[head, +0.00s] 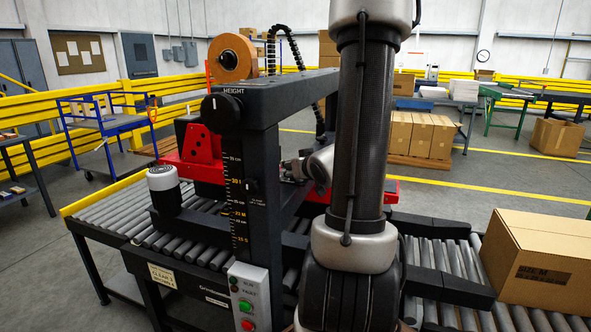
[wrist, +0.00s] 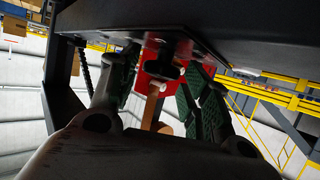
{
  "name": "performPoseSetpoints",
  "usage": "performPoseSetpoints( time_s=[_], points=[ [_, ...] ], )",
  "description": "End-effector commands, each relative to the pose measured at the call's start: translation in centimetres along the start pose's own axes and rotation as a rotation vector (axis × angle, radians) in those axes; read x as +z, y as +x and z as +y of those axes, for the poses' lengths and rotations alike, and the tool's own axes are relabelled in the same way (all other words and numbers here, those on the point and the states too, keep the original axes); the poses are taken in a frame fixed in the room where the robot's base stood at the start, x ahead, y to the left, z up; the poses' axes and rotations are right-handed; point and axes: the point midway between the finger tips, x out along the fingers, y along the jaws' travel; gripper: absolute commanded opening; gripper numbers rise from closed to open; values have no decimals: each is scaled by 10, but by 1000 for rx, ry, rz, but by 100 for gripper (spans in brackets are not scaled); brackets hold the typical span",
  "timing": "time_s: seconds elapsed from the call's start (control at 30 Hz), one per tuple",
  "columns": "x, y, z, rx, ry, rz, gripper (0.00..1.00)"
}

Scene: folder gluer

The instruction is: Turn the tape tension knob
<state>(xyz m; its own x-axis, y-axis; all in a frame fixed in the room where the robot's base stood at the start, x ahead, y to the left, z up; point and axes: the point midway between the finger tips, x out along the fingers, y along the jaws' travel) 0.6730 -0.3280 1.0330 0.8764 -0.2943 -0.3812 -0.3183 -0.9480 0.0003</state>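In the wrist view, my gripper (wrist: 160,88) is open, with its green-padded fingers spread on either side of a dark knob-like part (wrist: 168,70) in front of a red block. This may be the tape tension knob; no label shows there. I cannot tell whether a finger touches it. A tan strip and a rounded tan piece (wrist: 165,128) also show between the fingers. In the head view, my fingers are hidden behind my arm and the machine's post. The tape machine (head: 262,150) carries an orange-brown tape roll (head: 232,58) on top. A black knob (head: 221,107) marked HEIGHT sits on its near post.
A dark beam (wrist: 240,35) lies close above my fingers in the wrist view. A roller conveyor (head: 125,215) runs through the machine. A cardboard box (head: 540,262) stands on its right end. A button panel (head: 247,298) is on the near side.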

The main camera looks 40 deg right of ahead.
Motion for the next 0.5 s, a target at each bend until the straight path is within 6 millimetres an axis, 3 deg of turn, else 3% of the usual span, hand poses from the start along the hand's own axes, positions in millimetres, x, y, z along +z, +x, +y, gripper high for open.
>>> performPoseSetpoints(
  time_s=[0.33,0.5],
  points=[
    [0,0,0,-1,0,-1,59],
    [-15,-6,-1,-2,-4,4,59]
  ],
)
